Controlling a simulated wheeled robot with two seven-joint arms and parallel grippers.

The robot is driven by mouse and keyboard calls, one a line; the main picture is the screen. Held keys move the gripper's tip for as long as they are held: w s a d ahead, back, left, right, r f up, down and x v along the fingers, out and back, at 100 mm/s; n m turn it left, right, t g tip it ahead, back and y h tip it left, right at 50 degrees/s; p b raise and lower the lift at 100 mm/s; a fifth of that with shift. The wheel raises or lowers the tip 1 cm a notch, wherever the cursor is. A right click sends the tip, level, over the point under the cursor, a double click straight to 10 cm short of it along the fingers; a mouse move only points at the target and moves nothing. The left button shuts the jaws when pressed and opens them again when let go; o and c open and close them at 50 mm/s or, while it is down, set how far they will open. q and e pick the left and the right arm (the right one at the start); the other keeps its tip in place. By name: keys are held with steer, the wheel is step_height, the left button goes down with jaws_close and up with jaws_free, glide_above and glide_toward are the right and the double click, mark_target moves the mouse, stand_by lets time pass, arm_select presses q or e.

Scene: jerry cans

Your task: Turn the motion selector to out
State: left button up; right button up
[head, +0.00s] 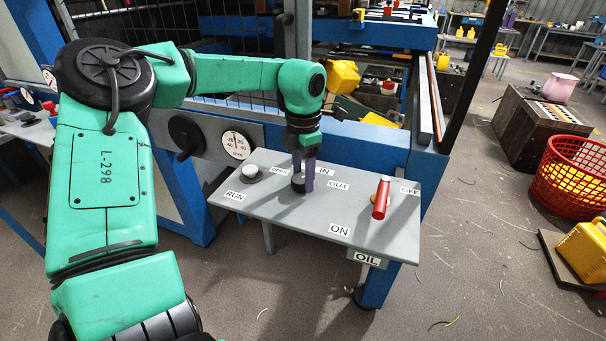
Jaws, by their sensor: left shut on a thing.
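The motion selector (298,187) is a small dark knob on the grey control panel (285,215), between the panel's white button and red lever. My left gripper (303,184) comes down from above with its purple fingers shut on the selector. The fingers cover much of the knob, so I cannot tell which way it points. The IN label (325,171) and the OUT label (339,185) lie just right of the fingers. My right gripper is not in view.
A white button (250,171) sits near the RUN label (235,196). A red lever (381,198) stands on the panel's right, between the ON and OFF labels. A black handwheel (186,136) and a dial (236,144) are behind.

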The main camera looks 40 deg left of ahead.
mark_target(303, 177)
arm_select(q)
steer(key=shift+m, duration=1.8)
steer(key=shift+r, duration=0.1)
steer(key=o, duration=1.4)
step_height(303, 177, up, 14)
steer(key=shift+r+p, duration=0.25)
steer(key=shift+p, duration=0.1)
